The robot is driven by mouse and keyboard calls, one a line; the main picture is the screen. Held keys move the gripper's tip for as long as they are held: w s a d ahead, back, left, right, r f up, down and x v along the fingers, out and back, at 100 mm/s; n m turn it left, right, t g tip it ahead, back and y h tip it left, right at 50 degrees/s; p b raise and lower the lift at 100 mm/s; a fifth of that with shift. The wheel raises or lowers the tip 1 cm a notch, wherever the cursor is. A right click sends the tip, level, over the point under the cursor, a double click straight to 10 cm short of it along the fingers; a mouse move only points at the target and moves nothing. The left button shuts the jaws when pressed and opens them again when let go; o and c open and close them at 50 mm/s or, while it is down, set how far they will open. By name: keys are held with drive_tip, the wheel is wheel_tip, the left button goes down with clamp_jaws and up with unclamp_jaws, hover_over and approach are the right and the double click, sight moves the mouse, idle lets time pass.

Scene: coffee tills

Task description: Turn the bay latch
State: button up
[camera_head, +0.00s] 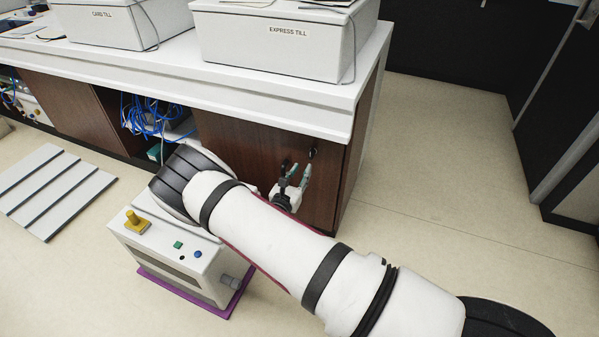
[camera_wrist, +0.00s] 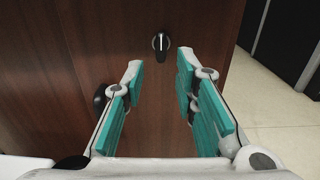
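The bay latch is a small dark turn knob with a pale stripe (camera_wrist: 160,42) on a brown wooden cabinet door (camera_wrist: 115,20). It looks roughly upright in the wrist view. In the head view a small dark latch (camera_head: 313,152) shows near the right end of the counter front. My gripper (camera_wrist: 160,67) is open, with teal pads on both fingers and nothing between them. The latch lies beyond the fingertips, roughly centred between them in the picture, and no contact shows. In the head view my gripper (camera_head: 294,178) is close to the door, just below the latch.
The white counter (camera_head: 200,80) overhangs the door and carries the express till (camera_head: 280,45) and card till (camera_head: 115,25). An open bay with blue cables (camera_head: 150,115) is to the left. A white box with a yellow knob (camera_head: 190,265) stands below my arm. Floor at right is clear.

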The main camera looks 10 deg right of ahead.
sight(310, 156)
drive_tip(key=b+x, duration=0.2)
drive_tip(key=x, duration=0.5)
drive_tip(key=shift+w+d, duration=0.1)
drive_tip(key=shift+d, duration=0.05)
clamp_jaws()
